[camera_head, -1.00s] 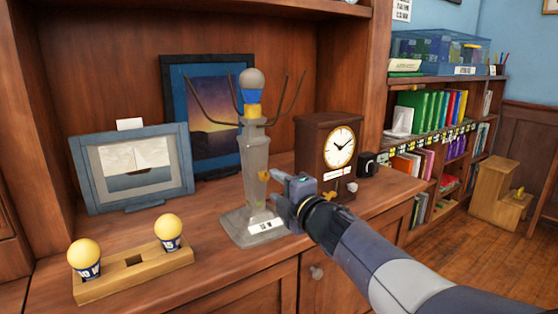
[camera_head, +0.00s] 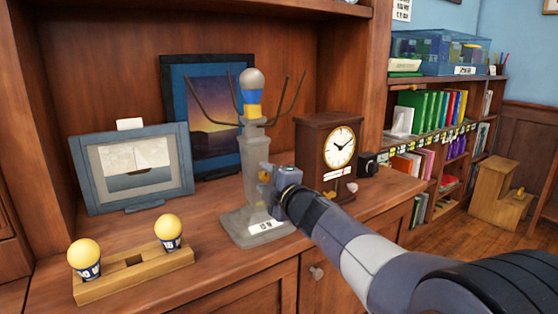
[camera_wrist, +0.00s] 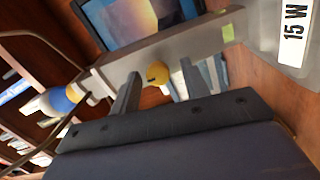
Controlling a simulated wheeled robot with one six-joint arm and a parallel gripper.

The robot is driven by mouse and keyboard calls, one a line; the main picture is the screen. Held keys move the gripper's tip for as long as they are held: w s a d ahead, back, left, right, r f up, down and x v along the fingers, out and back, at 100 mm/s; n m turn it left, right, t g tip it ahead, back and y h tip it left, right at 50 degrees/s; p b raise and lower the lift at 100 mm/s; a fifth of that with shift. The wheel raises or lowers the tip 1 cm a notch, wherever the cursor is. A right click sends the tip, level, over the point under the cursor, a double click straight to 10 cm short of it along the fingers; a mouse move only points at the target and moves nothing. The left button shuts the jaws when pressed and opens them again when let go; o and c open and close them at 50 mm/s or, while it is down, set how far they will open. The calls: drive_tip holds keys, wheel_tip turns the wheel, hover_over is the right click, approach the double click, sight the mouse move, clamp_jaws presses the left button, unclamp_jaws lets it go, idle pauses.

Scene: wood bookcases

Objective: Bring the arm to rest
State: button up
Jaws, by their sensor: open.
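My gripper (camera_head: 267,184) is in front of the grey lamp stand (camera_head: 250,160), at the middle of its column, on the wooden cabinet top. In the wrist view its two fingers stand apart, with a small yellow knob (camera_wrist: 158,73) showing between them. I cannot tell whether they touch the stand. The stand carries a bulb (camera_head: 250,82) with a blue and yellow base at its top, among thin dark arms. Its foot bears a label (camera_wrist: 294,22) reading 15 W in the wrist view. My arm reaches in from the lower right.
A wooden holder (camera_head: 133,281) with two yellow bulbs stands at the front left. A framed boat picture (camera_head: 135,165) and a dark sunset picture (camera_head: 211,120) stand behind. A wooden clock (camera_head: 318,150) is close at the right of my gripper. Open floor lies at the far right.

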drive_tip(key=m+p, duration=0.2)
drive_tip(key=m, duration=0.1)
drive_tip(key=shift+r+m, duration=0.3)
drive_tip(key=m+p, duration=0.2)
drive_tip(key=m, duration=0.2)
drive_tip(key=shift+d+p, duration=0.1)
drive_tip(key=shift+p, duration=0.2)
drive_tip(key=m+p, duration=0.2)
drive_tip(key=m, duration=0.2)
drive_tip(key=shift+m+p, duration=0.3)
drive_tip(key=shift+p, duration=0.1)
drive_tip(key=m+p, duration=0.2)
drive_tip(key=m, duration=0.2)
drive_tip(key=shift+p, duration=0.4)
drive_tip(key=shift+s+d+f, duration=0.15)
drive_tip(key=shift+s+d, duration=0.15)
drive_tip(key=shift+s, duration=0.1)
